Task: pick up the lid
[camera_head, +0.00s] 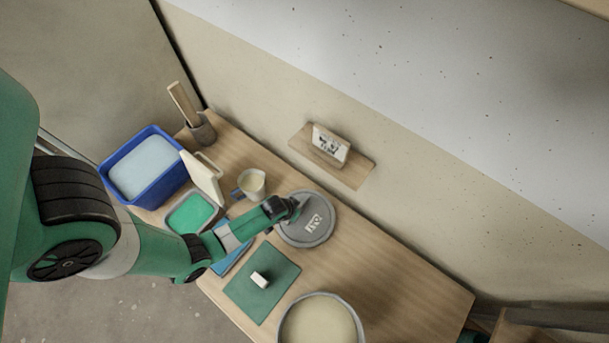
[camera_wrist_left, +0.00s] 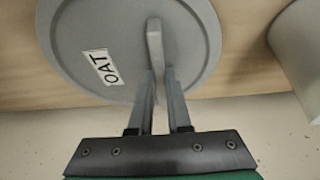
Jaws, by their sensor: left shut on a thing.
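The lid (camera_head: 317,230) is a round grey disc with a pale label, over the wooden table. In the left wrist view, the lid (camera_wrist_left: 90,30) has a label reading "OAT" and a raised grey bar handle (camera_wrist_left: 154,38). My left gripper (camera_head: 292,207) reaches the lid's left side in the head view. In the left wrist view its fingers (camera_wrist_left: 160,75) are closed on the near end of the handle. I cannot tell whether the lid is clear of the table. My right gripper is not in view.
A cream-filled round bucket (camera_head: 320,322) stands at the table's front. A green mat (camera_head: 245,287) holds a small white block (camera_head: 261,279). A cup (camera_head: 252,182), green-filled tray (camera_head: 192,213) and blue tub (camera_head: 133,191) stand left. Table (camera_head: 400,293) right of the lid is clear.

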